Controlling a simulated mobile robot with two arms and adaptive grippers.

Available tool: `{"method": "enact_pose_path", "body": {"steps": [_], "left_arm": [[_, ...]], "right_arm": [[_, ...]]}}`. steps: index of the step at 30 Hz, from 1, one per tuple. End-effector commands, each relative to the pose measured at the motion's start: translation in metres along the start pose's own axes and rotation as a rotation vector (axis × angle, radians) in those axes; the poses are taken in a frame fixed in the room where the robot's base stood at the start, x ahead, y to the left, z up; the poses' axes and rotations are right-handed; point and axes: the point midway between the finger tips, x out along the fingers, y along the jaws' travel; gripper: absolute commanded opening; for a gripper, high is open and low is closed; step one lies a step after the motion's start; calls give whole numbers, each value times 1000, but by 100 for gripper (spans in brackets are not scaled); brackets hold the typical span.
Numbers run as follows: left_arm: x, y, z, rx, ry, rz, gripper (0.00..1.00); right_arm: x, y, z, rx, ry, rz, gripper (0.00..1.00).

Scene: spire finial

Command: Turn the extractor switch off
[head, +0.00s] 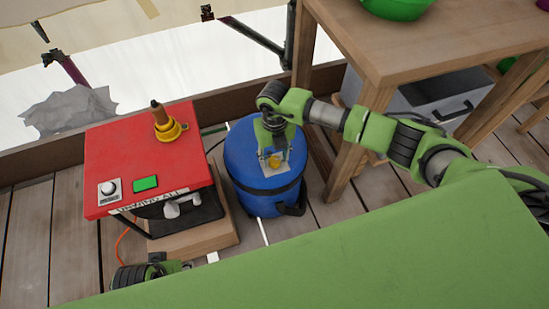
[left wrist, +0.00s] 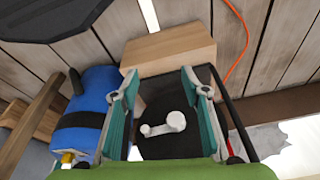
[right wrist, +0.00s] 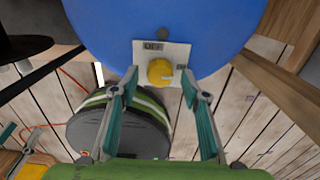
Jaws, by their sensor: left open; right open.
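The extractor is a blue drum (head: 240,150) with a black band, standing on the plank floor. Its switch is a yellow knob (right wrist: 160,71) on a pale plate (right wrist: 148,49). The plate reads OFF at its upper left, with a partly hidden label at its right. The knob also shows in the head view (head: 274,162). My right gripper (head: 272,150) is open over the plate, its fingertips to either side of the knob in the right wrist view; contact is unclear. My left gripper (left wrist: 163,88) is open, with a white crank handle (left wrist: 165,125) visible between its fingers.
A red-topped machine (head: 120,150) on a wooden block (head: 200,240) stands left of the drum. It carries a green button, a white knob and a yellow-based cone. A wooden table (head: 400,45) with a green bowl stands at the right, close to my right arm.

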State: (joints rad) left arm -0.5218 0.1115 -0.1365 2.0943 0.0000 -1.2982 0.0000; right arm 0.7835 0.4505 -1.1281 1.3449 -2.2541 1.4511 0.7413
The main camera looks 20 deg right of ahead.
Motion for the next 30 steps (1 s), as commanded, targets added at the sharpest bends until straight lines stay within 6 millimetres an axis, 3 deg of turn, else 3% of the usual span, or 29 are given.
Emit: {"method": "enact_pose_path", "body": {"steps": [11,12,16,17,30], "left_arm": [[-7,0,-2,-1,3,-1,42],[-7,0,-2,-1,3,-1,42],[-7,0,-2,-1,3,-1,42],[-7,0,-2,-1,3,-1,42],[-8,0,-2,-1,3,-1,42]], "right_arm": [[8,0,0,0,0,0,42],[8,0,0,0,0,0,39],[8,0,0,0,0,0,6],[8,0,0,0,0,0,3],[8,0,0,-69,-1,0,4]]}}
